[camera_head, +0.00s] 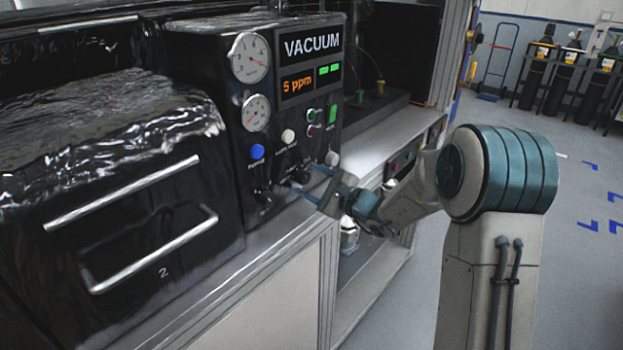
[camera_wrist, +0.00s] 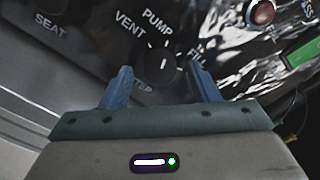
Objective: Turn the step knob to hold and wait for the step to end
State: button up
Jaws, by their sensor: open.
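The step knob (camera_wrist: 157,64) is a dark round knob in the wrist view, with VENT, PUMP and FILL printed around it. A label below it is partly covered and seems to read STEP. A small white mark shows at its top, near PUMP; I see no HOLD label. My gripper (camera_wrist: 158,78) is open, with one blue finger on each side of the knob. I cannot tell whether either finger touches it. In the head view my gripper (camera_head: 307,182) is at the lower front of the black vacuum panel (camera_head: 220,130), by the same knob (camera_head: 299,176).
Blue and white buttons sit above. A black-covered chamber with metal handles (camera_head: 150,250) stands left.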

jog(key=shift+w+a, duration=0.15)
jog(key=c, duration=1)
jog(key=shift+o, duration=0.2)
